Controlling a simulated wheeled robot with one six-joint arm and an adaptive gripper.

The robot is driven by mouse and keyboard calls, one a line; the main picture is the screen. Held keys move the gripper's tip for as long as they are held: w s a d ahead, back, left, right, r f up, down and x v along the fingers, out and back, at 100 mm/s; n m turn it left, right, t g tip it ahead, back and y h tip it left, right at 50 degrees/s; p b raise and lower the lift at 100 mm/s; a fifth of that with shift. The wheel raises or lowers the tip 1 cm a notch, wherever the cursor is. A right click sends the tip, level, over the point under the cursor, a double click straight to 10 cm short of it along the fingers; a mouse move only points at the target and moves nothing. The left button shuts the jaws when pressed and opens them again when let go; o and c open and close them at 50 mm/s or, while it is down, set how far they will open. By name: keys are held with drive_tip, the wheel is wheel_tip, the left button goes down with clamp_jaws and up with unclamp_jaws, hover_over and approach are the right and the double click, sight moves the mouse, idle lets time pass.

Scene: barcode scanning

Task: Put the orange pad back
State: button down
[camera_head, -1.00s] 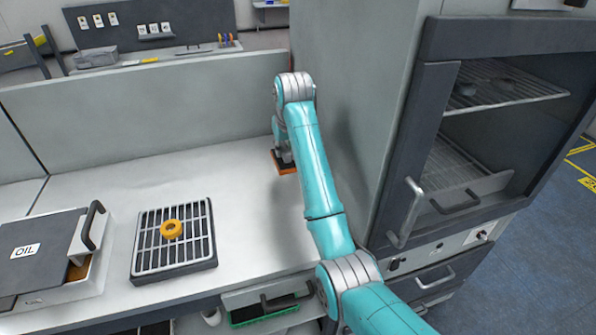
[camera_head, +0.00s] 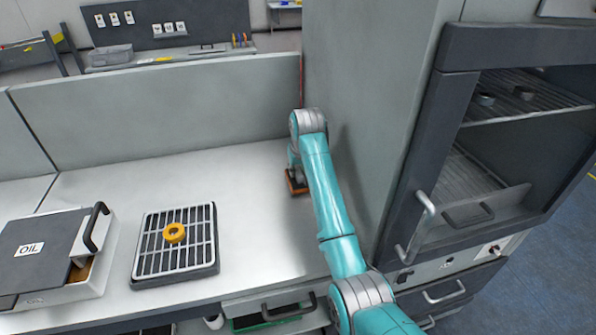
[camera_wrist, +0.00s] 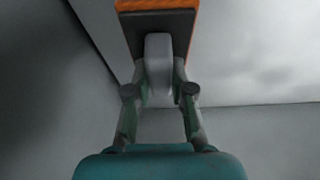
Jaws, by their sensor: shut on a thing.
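The orange pad (camera_head: 297,188) is a flat piece with an orange layer and a dark layer, at the back right of the white worktop near the tall grey cabinet side. In the wrist view the pad (camera_wrist: 158,30) shows at the top, with a grey handle-like part (camera_wrist: 158,62) on it. My gripper (camera_wrist: 160,82) is shut on that grey part. In the head view my arm partly hides the pad. I cannot tell whether the pad touches the worktop.
An OIL box (camera_head: 92,280) is at the left. The oven-like cabinet (camera_head: 450,130) closes off the right. The back middle of the worktop is clear.

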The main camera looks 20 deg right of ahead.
drive_tip(key=shift+f, duration=0.25)
drive_tip(key=shift+f, duration=0.15)
drive_tip(key=c, duration=1)
unclamp_jaws()
drive_tip(key=v, duration=1.2)
